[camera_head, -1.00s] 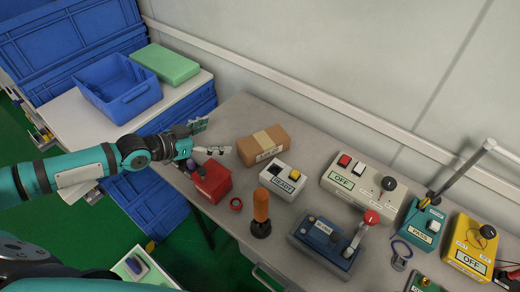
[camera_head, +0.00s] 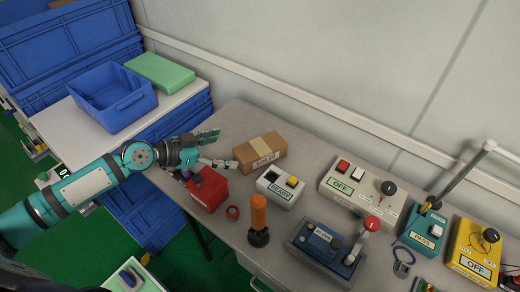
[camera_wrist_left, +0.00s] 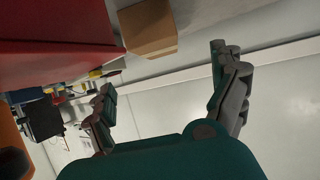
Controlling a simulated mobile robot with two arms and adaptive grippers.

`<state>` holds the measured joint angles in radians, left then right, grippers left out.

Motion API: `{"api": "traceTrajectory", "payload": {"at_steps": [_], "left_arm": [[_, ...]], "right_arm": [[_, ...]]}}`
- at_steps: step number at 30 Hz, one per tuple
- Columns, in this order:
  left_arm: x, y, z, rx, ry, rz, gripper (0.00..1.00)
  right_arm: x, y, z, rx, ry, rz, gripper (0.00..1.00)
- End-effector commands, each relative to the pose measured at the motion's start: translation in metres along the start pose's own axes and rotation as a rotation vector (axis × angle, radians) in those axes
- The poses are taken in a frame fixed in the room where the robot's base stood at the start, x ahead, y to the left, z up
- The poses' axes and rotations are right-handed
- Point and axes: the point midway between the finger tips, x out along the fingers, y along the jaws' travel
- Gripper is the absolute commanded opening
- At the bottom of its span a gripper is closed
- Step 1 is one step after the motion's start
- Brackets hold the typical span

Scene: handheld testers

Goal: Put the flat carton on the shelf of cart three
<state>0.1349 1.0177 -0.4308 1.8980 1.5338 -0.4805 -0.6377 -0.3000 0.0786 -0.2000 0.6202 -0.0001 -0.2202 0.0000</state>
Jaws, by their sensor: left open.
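The flat carton (camera_head: 259,153), brown with a tan tape strip and a label, lies on the grey bench near the wall. It also shows at the top of the left wrist view (camera_wrist_left: 148,30). My left gripper (camera_head: 222,149) is open just left of the carton, its fingers pointing at the carton's left end. Nothing is between its fingers. The fingers also show spread apart in the left wrist view (camera_wrist_left: 168,92). I cannot make out cart three or its shelf with certainty. My right gripper is not in view.
A red box (camera_head: 209,190) stands close under my left gripper. A white READY box (camera_head: 280,188), an orange-handled tool (camera_head: 259,215) and several testers stand to the right. A blue bin (camera_head: 112,100) and green box (camera_head: 160,72) sit on a white surface at left.

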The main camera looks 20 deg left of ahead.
Motion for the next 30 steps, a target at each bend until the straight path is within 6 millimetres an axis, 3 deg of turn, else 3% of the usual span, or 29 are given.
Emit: {"api": "traceTrajectory", "payload": {"at_steps": [7, 14, 24, 30], "left_arm": [[0.046, 0.000, -0.002, -0.002, 0.002, 0.001, 0.95], [0.062, 0.001, -0.002, -0.002, -0.001, 0.001, 0.95], [0.106, 0.002, -0.004, -0.001, 0.000, -0.001, 0.95], [0.110, 0.003, -0.003, 0.000, -0.001, 0.000, 0.95]], "right_arm": [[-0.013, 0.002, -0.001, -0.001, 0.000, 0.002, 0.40], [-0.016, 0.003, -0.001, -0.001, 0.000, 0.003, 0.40], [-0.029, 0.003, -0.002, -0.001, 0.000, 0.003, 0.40], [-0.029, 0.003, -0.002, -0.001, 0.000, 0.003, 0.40]]}}
